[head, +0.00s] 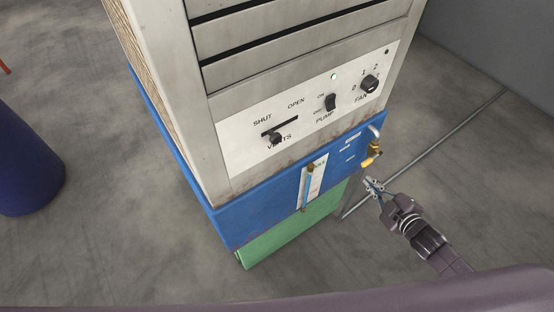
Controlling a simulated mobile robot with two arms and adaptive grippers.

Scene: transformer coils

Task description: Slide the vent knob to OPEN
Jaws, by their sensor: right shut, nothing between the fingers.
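The vent knob (275,139) is a small dark knob on a horizontal slot in the white control panel (240,156). The slot lies under the labels SHUT and OPEN, with VENTS printed below. The knob sits toward the left part of the slot, on the SHUT side. My right gripper (371,186) is shut and empty. It is low and to the right of the cabinet, beside the blue base and below the brass tap, well apart from the knob. My left gripper is not in view.
A brass tap (372,152) sticks out of the blue base (240,222) at right. A dark blue cylinder (25,160) stands at left. Space before the panel is clear.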

